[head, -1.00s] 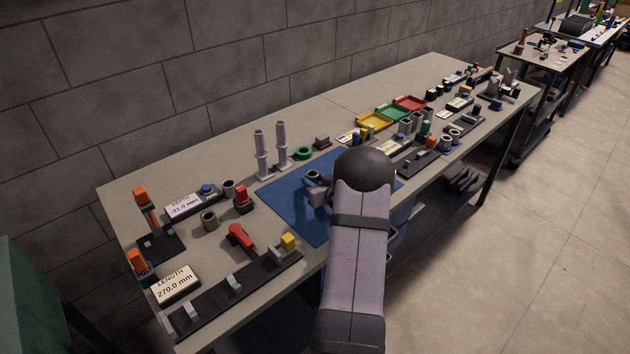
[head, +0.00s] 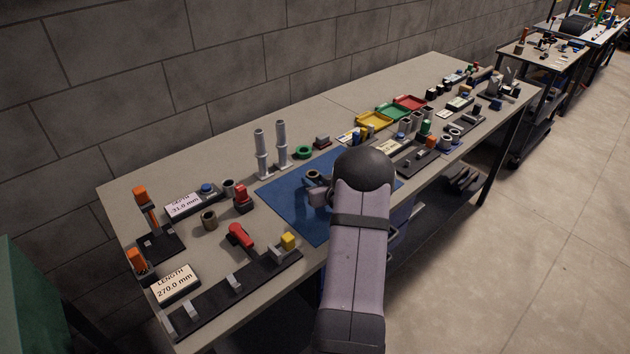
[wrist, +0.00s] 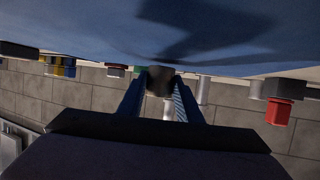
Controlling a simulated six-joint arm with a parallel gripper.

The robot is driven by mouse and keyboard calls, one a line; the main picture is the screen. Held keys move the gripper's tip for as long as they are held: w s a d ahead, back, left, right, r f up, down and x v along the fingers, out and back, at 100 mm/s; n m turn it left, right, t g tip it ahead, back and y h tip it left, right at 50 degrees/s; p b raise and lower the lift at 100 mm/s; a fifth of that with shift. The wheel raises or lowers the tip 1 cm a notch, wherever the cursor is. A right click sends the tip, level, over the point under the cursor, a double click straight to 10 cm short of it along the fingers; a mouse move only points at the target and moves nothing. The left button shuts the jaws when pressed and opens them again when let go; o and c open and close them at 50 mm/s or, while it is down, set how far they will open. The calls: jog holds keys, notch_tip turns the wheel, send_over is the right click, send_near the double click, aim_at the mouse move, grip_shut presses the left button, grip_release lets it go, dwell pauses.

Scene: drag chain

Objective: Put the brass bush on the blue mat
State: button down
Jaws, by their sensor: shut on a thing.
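The blue mat (head: 288,212) lies flat on the bench, partly hidden by my arm. My gripper (head: 314,182) is over the mat, shut on a small brownish ring-shaped part, which I take as the brass bush (head: 313,173). In the wrist view the bush (wrist: 159,80) is a dark, blurred shape between the tips of my gripper (wrist: 158,98). The mat (wrist: 95,40) fills the top of that view, with a dark shadow on it. I cannot tell whether the bush touches the mat.
Two grey posts (head: 262,155) and a green ring (head: 303,152) stand behind the mat. A red-based part (head: 243,200), another brownish bush (head: 209,220) and a red-handled part (head: 240,236) are to its left. Coloured trays (head: 374,121) lie beyond. Bare mat shows left of my gripper.

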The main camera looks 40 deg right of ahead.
jog(key=shift+f+b, duration=0.35)
jog(key=shift+f, duration=0.25)
dwell(0.7)
jog(key=c, duration=1.2)
grip_release()
jog(key=shift+s, duration=0.15)
jog(key=shift+b+v, duration=0.8)
jog(key=shift+v, duration=2.75)
